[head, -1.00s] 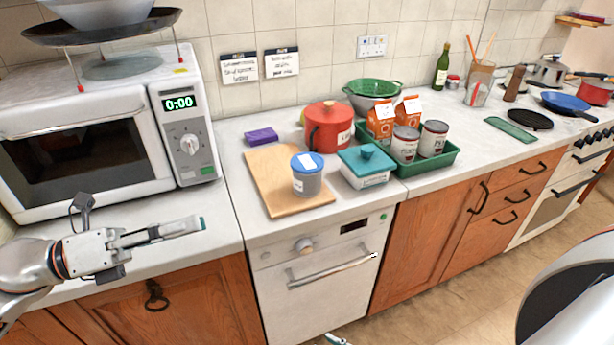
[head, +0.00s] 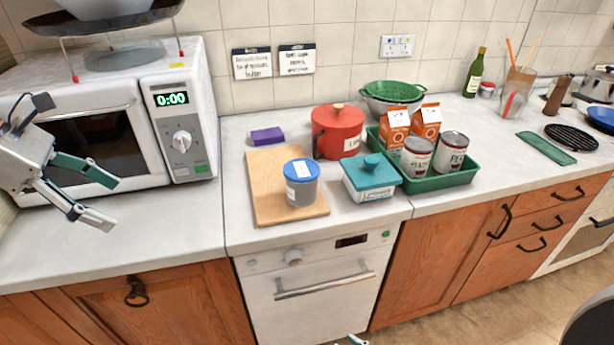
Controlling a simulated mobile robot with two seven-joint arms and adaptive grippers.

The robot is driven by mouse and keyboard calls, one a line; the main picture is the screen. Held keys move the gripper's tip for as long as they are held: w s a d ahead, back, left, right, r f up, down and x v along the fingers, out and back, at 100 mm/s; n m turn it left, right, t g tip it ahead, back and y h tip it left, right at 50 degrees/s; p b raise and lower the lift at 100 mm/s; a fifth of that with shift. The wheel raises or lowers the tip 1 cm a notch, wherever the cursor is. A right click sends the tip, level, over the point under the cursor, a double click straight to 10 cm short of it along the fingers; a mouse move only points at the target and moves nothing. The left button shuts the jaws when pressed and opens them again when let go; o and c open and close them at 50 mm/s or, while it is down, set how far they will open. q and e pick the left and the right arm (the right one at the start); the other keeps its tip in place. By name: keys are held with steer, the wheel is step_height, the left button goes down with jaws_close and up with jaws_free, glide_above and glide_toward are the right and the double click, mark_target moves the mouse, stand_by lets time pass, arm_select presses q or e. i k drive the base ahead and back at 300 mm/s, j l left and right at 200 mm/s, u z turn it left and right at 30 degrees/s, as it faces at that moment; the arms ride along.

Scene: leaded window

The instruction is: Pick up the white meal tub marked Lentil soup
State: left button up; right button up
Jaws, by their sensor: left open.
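A round greyish-white tub (head: 302,190) with a blue lid stands upright on a wooden board (head: 263,205). It has white labels on its lid and side, too small to read. A white rectangular tub (head: 371,190) with a teal knobbed lid stands just right of the board; its label is unreadable too. I cannot tell which one is marked Lentil soup. My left gripper (head: 115,203) is open and empty in front of the microwave, well left of both tubs. Only a fingertip of my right gripper (head: 354,341) shows at the bottom edge, below the dishwasher handle.
A red lidded pot (head: 337,130) stands behind the tubs. A green tray (head: 440,183) with cans and cartons is to the right. A purple box (head: 267,135) lies behind the board. The microwave (head: 196,110) stands at left. The counter between it and the board is clear.

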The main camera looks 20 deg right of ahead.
mark_target(301, 175)
steer(key=i+l, duration=0.1)
steer(key=l, duration=0.75)
steer(key=i+l, duration=0.1)
steer(key=l, duration=0.7)
